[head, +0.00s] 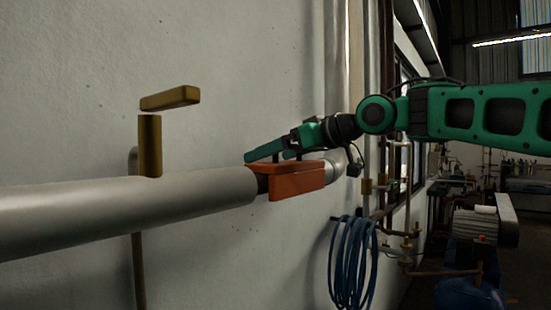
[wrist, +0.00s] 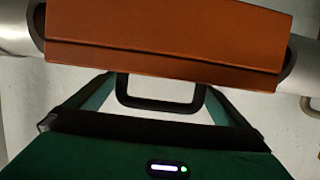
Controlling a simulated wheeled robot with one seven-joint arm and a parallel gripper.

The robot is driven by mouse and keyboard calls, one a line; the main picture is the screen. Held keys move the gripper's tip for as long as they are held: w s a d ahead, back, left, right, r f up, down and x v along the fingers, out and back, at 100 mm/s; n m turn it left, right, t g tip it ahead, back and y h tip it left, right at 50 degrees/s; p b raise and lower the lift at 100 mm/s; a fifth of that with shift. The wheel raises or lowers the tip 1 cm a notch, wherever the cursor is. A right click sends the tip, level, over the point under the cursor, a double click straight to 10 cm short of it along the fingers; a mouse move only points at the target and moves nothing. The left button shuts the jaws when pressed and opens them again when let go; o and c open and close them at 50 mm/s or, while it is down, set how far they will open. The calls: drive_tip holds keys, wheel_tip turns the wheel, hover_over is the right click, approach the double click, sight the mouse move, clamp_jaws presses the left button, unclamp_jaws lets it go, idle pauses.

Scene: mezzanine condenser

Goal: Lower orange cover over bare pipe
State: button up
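The orange cover (head: 297,182) sits at the pipe line between the grey pipe on the left and a bend on the right. Dark gaps show at its ends in the wrist view, where the cover (wrist: 165,40) fills the top. Its far side and the pipe beneath it are hidden. My gripper (head: 275,155) is just above the cover, its green fingers close to the cover's top. In the wrist view, a black loop-shaped handle (wrist: 158,103) lies between the green fingers. I cannot tell whether they press on it.
The grey pipe (head: 120,207) runs along the wall to the left. A brass valve handle (head: 170,98) stands above it. A coiled blue hose (head: 352,262) hangs below and right of the cover. Small pipework (head: 407,235) and a blue tank (head: 470,293) are further right.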

drive_tip(key=v, duration=1)
drive_tip(key=shift+d, duration=0.3)
drive_tip(key=shift+s, duration=0.15)
